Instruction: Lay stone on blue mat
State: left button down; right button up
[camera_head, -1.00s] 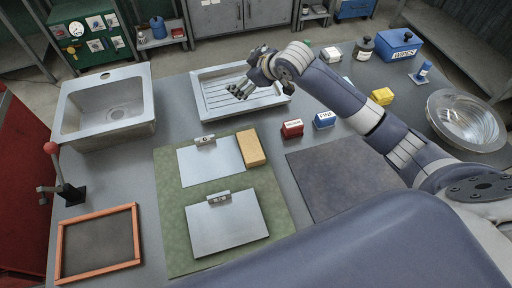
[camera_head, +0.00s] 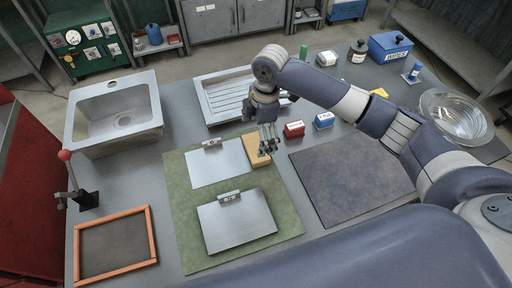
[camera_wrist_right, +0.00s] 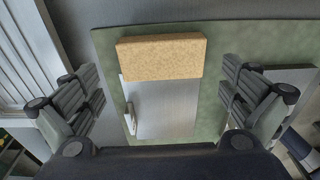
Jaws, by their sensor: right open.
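The stone looks like a tan oblong block (camera_head: 257,150). It lies on the green mat (camera_head: 185,215), beside the upper metal plate with a clip (camera_head: 217,165). My right gripper (camera_head: 268,143) is open and empty, pointing down over the block and partly covering it in the head view. In the right wrist view the block (camera_wrist_right: 160,57) lies ahead between the two spread finger pairs, not touching them. The blue mat is a dark blue-grey sheet (camera_head: 350,180) to the right of the green mat, with nothing on it. My left gripper is not in view.
A red box (camera_head: 294,129) and a blue box (camera_head: 323,121) stand just behind the blue-grey mat. A ribbed metal tray (camera_head: 225,100) is behind the green mat. A lower clip plate (camera_head: 237,222) lies on the green mat. A glass bowl (camera_head: 456,117) stands at the right.

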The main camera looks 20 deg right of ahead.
aim_at(256, 146)
jog(key=shift+s+a+f+p, duration=0.15)
jog(key=shift+f+p, duration=0.2)
jog(key=shift+f, duration=0.95)
jog(key=shift+a+f+p, duration=0.1)
jog(key=shift+f+p, duration=0.25)
jog(key=shift+f, duration=0.95)
jog(key=shift+r, duration=0.1)
jog(key=c, duration=1.2)
